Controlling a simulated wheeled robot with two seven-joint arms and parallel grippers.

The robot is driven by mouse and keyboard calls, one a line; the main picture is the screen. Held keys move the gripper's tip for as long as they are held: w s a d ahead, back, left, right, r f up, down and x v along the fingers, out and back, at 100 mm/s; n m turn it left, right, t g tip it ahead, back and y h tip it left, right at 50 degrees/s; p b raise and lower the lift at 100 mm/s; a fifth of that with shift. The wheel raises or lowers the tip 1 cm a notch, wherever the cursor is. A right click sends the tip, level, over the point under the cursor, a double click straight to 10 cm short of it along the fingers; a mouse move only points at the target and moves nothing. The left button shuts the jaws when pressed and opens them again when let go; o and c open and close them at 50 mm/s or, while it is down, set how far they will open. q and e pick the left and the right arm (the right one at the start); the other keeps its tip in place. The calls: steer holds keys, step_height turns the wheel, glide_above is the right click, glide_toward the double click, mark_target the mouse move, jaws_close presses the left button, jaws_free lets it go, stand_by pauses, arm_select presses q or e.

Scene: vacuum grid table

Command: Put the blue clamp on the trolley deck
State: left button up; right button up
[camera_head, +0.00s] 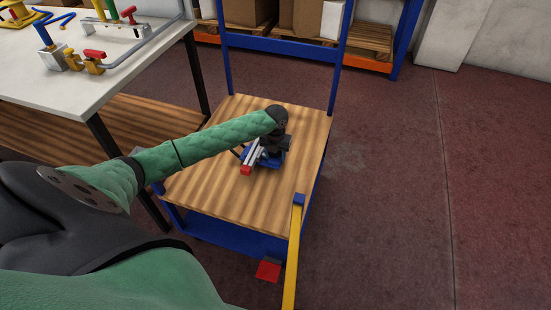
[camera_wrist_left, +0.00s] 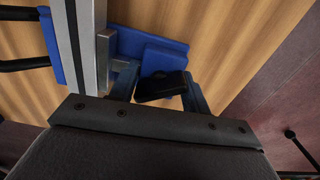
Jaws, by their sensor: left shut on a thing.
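The blue clamp (camera_head: 270,159) has a silver bar and a red end. It is low over the wooden trolley deck (camera_head: 215,190); I cannot tell whether it touches the wood. My left gripper (camera_head: 274,145) reaches over the deck and is shut on the clamp. In the left wrist view, the clamp's blue body (camera_wrist_left: 150,50) lies at the fingers of my left gripper (camera_wrist_left: 160,88), with wood grain behind it. My arm hides part of the deck, and the gripper hides part of the clamp. My right gripper is not in view.
A white table (camera_head: 130,85) at the left holds several coloured clamps (camera_head: 95,56). The trolley has blue posts (camera_head: 345,45) and a yellow bar (camera_head: 294,250) at its near right corner. Shelving with boxes (camera_head: 300,18) stands behind. The deck around the clamp looks clear.

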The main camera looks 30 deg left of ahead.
arm_select(q)
step_height(320, 180, down, 2)
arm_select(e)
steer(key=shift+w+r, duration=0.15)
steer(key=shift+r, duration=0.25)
arm_select(q)
steer(key=shift+f, duration=0.15)
steer(key=o, duration=1.4)
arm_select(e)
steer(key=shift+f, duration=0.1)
